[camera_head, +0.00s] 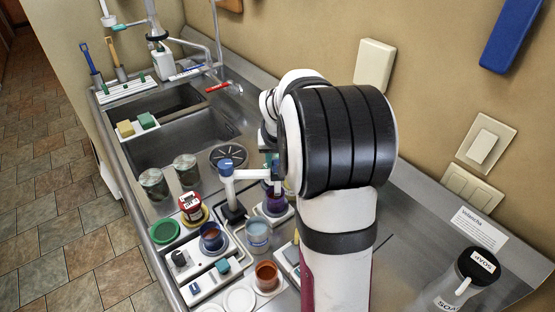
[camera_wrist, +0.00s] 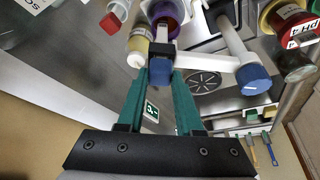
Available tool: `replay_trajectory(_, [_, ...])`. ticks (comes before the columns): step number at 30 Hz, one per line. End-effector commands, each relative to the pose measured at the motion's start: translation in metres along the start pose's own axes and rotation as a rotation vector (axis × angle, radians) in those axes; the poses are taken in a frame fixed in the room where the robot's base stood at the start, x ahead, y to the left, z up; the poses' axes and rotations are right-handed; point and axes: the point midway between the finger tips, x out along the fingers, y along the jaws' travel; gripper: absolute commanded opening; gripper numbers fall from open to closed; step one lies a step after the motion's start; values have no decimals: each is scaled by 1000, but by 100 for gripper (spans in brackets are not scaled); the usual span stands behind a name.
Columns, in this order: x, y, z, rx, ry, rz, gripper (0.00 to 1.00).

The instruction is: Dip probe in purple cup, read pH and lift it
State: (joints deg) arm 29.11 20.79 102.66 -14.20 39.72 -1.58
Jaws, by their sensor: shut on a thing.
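The purple cup (camera_head: 276,205) stands on a white base on the steel counter, partly behind my arm. It also shows at the top of the wrist view (camera_wrist: 176,31). A white stand arm (camera_head: 248,174) with a blue knob (camera_head: 227,164) reaches over toward the cup. In the wrist view my teal gripper fingers (camera_wrist: 160,76) are shut on the blue-capped probe head (camera_wrist: 160,71) at the end of this white arm (camera_wrist: 207,63). The probe head is above or close beside the purple cup. The probe's tip is hidden, so I cannot tell whether it is in the liquid.
A blue cup (camera_head: 211,239), a pale blue cup (camera_head: 257,231) and an orange-brown cup (camera_head: 266,274) stand nearby. Two jars, one a glass jar (camera_head: 153,184), stand left. The sink (camera_head: 185,150) lies behind.

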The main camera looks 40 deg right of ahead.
Motion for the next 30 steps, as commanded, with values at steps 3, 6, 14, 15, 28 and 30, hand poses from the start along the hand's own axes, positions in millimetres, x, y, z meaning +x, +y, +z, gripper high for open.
replay_trajectory(3, [0, 0, 0, -1, 0, 0, 0])
replay_trajectory(6, [0, 0, 0, -1, 0, 0, 0])
replay_trajectory(14, [0, 0, 0, 0, 0, 0, 0])
replay_trajectory(15, [0, 0, 0, 0, 0, 0, 0])
replay_trajectory(28, [-48, 0, -21, 0, 3, 0, 0])
replay_trajectory(30, [-54, 0, -23, -1, 3, 0, 0])
